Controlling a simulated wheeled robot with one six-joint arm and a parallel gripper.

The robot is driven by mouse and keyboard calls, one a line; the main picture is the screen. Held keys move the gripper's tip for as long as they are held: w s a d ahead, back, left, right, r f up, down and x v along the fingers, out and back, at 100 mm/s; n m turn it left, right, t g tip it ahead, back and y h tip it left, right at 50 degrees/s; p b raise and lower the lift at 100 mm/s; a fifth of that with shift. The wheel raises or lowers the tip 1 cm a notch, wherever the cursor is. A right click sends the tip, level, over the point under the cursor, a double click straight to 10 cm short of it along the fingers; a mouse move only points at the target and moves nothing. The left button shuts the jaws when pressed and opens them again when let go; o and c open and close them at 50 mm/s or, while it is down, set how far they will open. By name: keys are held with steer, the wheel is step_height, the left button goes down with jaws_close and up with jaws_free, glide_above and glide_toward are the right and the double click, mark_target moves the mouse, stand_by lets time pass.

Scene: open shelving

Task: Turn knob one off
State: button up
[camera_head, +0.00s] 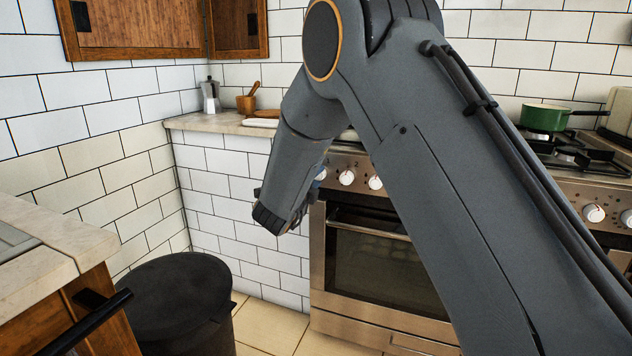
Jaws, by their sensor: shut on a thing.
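The stove front (372,160) carries a row of white knobs below the hob. The leftmost knob (321,173) is partly hidden by my wrist. Two more white knobs show clearly to its right, the nearer one (347,177) and another (375,182). My gripper (314,189) is at the left end of the row, mostly hidden behind my wrist. It is shut on the leftmost knob, though the fingertips are hard to make out. The angle of that knob cannot be seen.
An oven door (375,262) with a bar handle is below the knobs. A green pot (545,117) stands on the hob at right. A black round bin (178,300) and a wooden cabinet (105,325) are at lower left. My arm hides the middle knobs.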

stand_by(0.4)
steer(key=o, duration=1)
steer(key=shift+o, duration=0.2)
steer(key=v, duration=0.7)
steer(key=shift+s+p, duration=0.4)
steer(key=shift+p, duration=0.05)
